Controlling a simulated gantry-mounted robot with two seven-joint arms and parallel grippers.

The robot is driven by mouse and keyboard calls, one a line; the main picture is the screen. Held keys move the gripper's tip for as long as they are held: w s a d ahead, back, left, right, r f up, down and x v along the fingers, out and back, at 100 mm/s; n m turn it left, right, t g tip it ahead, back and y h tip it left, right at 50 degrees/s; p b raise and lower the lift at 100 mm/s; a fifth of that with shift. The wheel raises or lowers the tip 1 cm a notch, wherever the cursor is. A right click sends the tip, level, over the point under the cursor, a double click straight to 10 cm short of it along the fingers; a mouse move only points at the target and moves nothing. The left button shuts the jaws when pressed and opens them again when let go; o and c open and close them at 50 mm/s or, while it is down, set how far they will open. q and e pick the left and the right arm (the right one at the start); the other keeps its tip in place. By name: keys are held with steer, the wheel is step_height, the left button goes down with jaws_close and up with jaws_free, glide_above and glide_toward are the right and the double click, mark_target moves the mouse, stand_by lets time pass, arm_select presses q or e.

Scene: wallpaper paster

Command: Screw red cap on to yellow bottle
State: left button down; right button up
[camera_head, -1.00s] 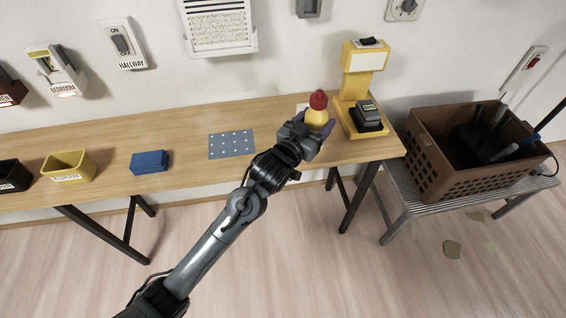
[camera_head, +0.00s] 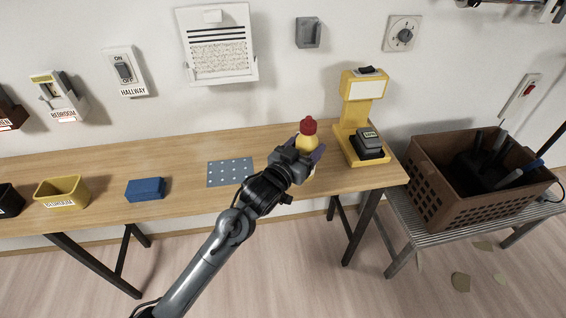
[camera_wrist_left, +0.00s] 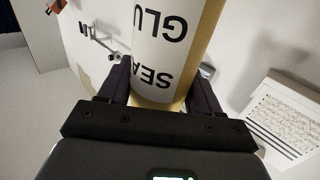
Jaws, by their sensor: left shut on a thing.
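The yellow bottle (camera_head: 307,143) is upright in my left gripper (camera_head: 305,152), over the right part of the table. The red cap (camera_head: 309,126) sits at the top of the bottle; I cannot tell whether it is screwed on. In the left wrist view the bottle (camera_wrist_left: 168,45) fills the upper middle, with a white label reading "SEA" and "GLU". The two dark fingers of the left gripper (camera_wrist_left: 158,92) are shut on its sides. The cap is not seen in that view. My right gripper is not in view.
A yellow stand (camera_head: 351,133) with a black and grey device is just right of the bottle. A blue dotted mat (camera_head: 230,173), a blue block (camera_head: 146,189) and a yellow bin (camera_head: 62,192) lie further left. A brown crate (camera_head: 446,197) stands on a metal bench at the right.

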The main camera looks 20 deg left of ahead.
arm_select(q)
steer(key=w+a+f+b, duration=0.1)
steer(key=w+a+f, duration=0.2)
steer(key=a, duration=0.4)
steer(key=shift+w+a+f, duration=0.15)
steer(key=shift+a+f, duration=0.2)
steer(key=shift+f, duration=0.5)
step_height(320, 180, down, 4)
steer(key=shift+b, duration=0.8)
steer(key=shift+f, duration=0.15)
steer(key=shift+c, duration=1)
jaws_free()
steer(key=shift+f, duration=0.1)
